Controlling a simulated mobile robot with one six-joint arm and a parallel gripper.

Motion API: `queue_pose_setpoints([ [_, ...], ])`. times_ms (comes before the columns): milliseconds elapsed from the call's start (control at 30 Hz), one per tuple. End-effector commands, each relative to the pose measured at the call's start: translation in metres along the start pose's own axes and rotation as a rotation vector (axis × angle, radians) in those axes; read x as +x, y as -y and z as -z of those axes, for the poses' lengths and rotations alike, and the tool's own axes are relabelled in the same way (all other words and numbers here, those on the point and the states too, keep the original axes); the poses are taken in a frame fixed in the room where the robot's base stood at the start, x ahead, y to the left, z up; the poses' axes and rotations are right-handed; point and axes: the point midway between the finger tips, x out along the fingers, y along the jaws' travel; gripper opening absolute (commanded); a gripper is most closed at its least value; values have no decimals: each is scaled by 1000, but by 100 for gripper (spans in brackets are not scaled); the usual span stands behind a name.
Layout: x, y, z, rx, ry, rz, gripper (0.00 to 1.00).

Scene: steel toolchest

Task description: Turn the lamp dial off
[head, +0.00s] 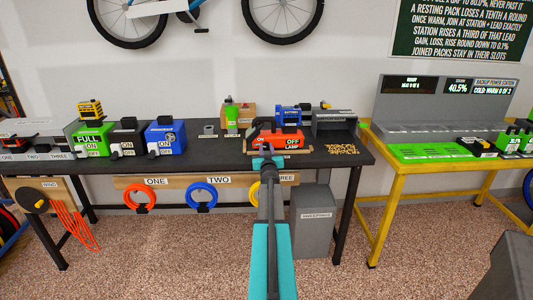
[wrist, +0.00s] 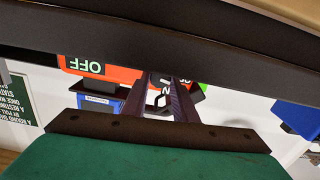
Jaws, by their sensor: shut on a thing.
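The orange lamp (head: 288,133) with a black top handle sits on the dark workbench. Its OFF label is right of my gripper in the head view. In the upside-down wrist view the orange lamp front (wrist: 122,74) and the OFF label (wrist: 85,67) show left of the fingers, with a green patch to their right. My gripper (head: 267,152) reaches the front of the lamp, between its ON and OFF sides. In the wrist view my gripper (wrist: 161,80) is shut on the lamp dial. The dial is mostly hidden by the fingers and a dark edge, so its angle is unclear.
A blue battery (head: 287,114) stands behind the lamp, and a grey holder (head: 334,123) stands to its right. Green, black and blue packs stand at the bench's left. A grey bin (head: 313,218) stands below.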

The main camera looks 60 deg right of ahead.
Motion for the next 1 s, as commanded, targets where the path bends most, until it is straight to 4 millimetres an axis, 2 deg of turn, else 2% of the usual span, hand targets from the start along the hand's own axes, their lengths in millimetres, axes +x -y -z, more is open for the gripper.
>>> queue_pose_setpoints([
  [300, 0, 0, -2, -172, 2, -1, 3],
  [833, 0, 0, 0, -211, 2, -1, 3],
  [867, 0, 0, 0, -211, 2, -1, 31],
  [933, 0, 0, 0, -211, 1, -1, 42],
  [1000, 0, 0, 0, -210, 1, -1, 44],
])
